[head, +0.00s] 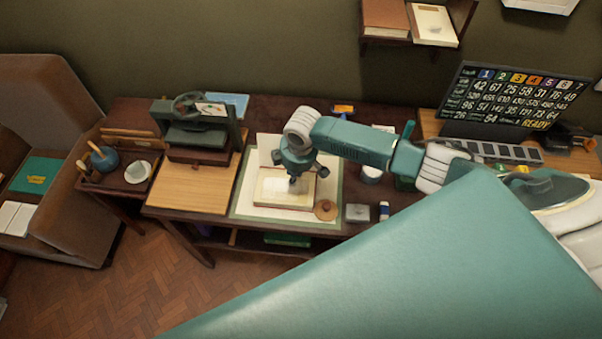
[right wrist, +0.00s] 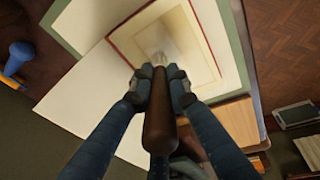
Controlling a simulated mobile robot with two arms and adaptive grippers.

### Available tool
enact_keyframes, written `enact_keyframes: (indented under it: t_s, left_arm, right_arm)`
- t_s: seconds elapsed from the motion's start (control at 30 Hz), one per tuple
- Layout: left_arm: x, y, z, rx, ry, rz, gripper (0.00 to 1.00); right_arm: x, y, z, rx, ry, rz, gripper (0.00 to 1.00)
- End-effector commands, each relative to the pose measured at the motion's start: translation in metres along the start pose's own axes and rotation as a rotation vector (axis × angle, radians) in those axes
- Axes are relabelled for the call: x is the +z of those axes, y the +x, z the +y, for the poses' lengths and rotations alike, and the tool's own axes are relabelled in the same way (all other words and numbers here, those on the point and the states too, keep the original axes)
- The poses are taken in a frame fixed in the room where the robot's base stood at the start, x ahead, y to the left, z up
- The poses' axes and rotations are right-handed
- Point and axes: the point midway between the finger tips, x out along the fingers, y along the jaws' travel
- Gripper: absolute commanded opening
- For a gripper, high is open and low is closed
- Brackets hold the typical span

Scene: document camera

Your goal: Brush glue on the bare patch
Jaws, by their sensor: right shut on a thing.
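My right gripper (head: 292,172) is over the work table and points down at a book or framed sheet (head: 265,201) lying on a pale mat. In the right wrist view my right gripper (right wrist: 158,80) is shut on a brush with a dark brown handle (right wrist: 159,125). The brush's pale tip (right wrist: 158,62) is over the cream sheet (right wrist: 180,28), which has a red-brown border. Whether the tip touches the sheet I cannot tell. A greyish smudge or shadow lies around the tip; the bare patch is not clearly distinguishable. My left gripper is not in view.
A press (head: 195,130) with a wooden board (head: 190,187) stands left of the mat (head: 240,205). A white bowl (head: 138,172) and blue pot (head: 104,159) are farther left. A round brown lid (head: 325,210) and grey box (head: 357,213) lie right of the sheet.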

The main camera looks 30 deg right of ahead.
Motion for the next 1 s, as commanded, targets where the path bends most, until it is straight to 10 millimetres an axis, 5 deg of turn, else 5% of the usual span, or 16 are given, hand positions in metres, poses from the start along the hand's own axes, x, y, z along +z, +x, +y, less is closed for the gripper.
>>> enact_keyframes:
  t_s: [0.43,1.0]
  left_arm:
    - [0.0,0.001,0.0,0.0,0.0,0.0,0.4]
    - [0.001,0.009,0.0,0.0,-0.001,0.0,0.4]
  right_arm:
    - [-0.005,0.001,0.0,0.0,0.0,0.0,0.0]
    - [-0.043,0.006,-0.003,0.001,0.0,0.0,0.0]
